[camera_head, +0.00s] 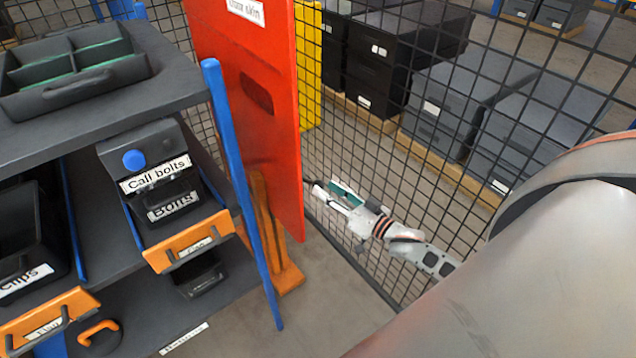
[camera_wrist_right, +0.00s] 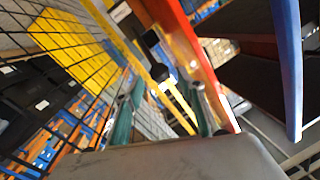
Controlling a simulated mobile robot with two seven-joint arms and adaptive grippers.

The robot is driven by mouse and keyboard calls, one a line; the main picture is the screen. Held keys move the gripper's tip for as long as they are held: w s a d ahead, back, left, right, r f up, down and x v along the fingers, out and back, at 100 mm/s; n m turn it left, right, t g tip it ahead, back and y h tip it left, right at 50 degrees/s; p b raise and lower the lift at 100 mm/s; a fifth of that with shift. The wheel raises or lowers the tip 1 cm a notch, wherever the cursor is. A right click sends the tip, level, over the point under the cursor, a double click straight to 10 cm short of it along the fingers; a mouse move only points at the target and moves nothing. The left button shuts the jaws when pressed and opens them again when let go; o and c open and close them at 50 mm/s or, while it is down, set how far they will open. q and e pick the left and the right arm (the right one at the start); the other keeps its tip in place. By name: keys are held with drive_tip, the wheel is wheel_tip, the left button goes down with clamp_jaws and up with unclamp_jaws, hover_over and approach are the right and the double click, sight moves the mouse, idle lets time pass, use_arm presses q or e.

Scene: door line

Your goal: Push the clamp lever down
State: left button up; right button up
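I cannot pick out a clamp lever for certain in either view. A red panel (camera_head: 245,100) labelled as a door skin stands upright beside the shelf, with an orange-brown stand (camera_head: 286,280) at its foot. My right gripper (camera_head: 333,193) is just right of the panel's lower edge, in front of the mesh fence. In the right wrist view its two teal-padded fingers (camera_wrist_right: 162,108) are apart with nothing held between them. Beyond them, a black block (camera_wrist_right: 153,42) and a yellow bar (camera_wrist_right: 180,108) show near the red panel (camera_wrist_right: 190,55); what they belong to is unclear. My left gripper is out of view.
A dark shelf (camera_head: 150,88) with a blue post (camera_head: 240,185) stands at left, holding bins and a "Call bolts" box with a blue button (camera_head: 134,160). A black mesh fence (camera_head: 440,190) runs behind my right gripper, with dark crates (camera_head: 470,85) beyond. Floor (camera_head: 325,300) is bare between shelf and fence.

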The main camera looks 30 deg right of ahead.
sight(319, 184)
drive_tip(key=x, duration=0.2)
drive_tip(key=shift+w, duration=0.35)
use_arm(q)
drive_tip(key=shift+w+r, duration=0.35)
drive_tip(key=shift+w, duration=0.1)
use_arm(e)
drive_tip(key=shift+x, duration=0.75)
